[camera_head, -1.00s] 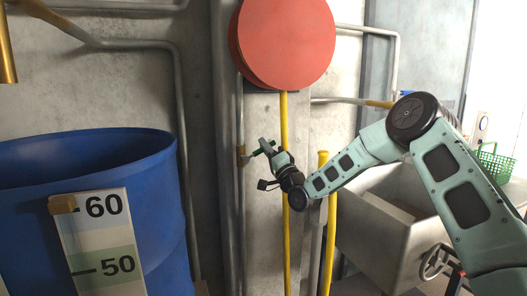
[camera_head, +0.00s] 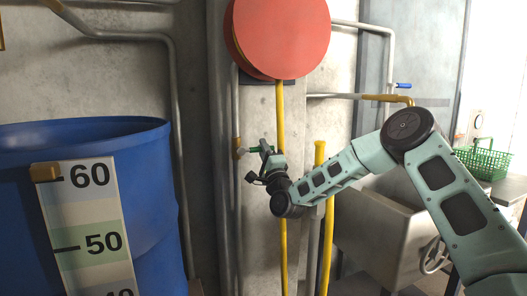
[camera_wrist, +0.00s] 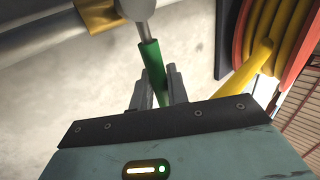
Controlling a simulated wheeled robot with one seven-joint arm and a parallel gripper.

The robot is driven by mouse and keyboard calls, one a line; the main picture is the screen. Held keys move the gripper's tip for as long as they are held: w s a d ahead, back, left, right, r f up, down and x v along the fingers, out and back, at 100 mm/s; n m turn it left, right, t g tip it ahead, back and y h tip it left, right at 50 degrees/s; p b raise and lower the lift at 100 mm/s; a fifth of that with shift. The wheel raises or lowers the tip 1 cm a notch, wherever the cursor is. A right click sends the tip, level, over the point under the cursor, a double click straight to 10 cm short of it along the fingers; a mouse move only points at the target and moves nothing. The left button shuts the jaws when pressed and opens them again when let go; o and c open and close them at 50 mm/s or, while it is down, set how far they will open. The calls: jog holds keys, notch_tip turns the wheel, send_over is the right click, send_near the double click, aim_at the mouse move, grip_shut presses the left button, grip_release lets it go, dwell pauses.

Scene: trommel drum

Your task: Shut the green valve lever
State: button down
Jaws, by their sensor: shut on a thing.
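The green valve lever (camera_head: 254,150) sticks out roughly level to the right from a brass valve (camera_head: 238,149) on a thin vertical pipe by the wall. In the wrist view the green lever (camera_wrist: 151,62) runs down from a metal stem, near a brass fitting (camera_wrist: 98,15), and passes between my fingers. My gripper (camera_head: 265,149) is at the free end of the lever. In the wrist view my gripper (camera_wrist: 158,90) has one finger on each side and is shut on the lever. The lever's tip is partly hidden by the gripper.
A red hose reel (camera_head: 280,35) hangs above my gripper, with a yellow pipe (camera_head: 282,110) below it. A blue barrel (camera_head: 160,200) with a level scale stands at left. A metal sink (camera_head: 375,235) and a green basket (camera_head: 482,160) are at right.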

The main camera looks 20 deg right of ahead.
jog(key=shift+f, duration=0.2)
jog(key=c, duration=1.4)
grip_release()
jog(key=shift+c, duration=0.2)
jog(key=b+v, duration=0.1)
jog(key=v, duration=1.6)
jog(key=shift+s, duration=0.2)
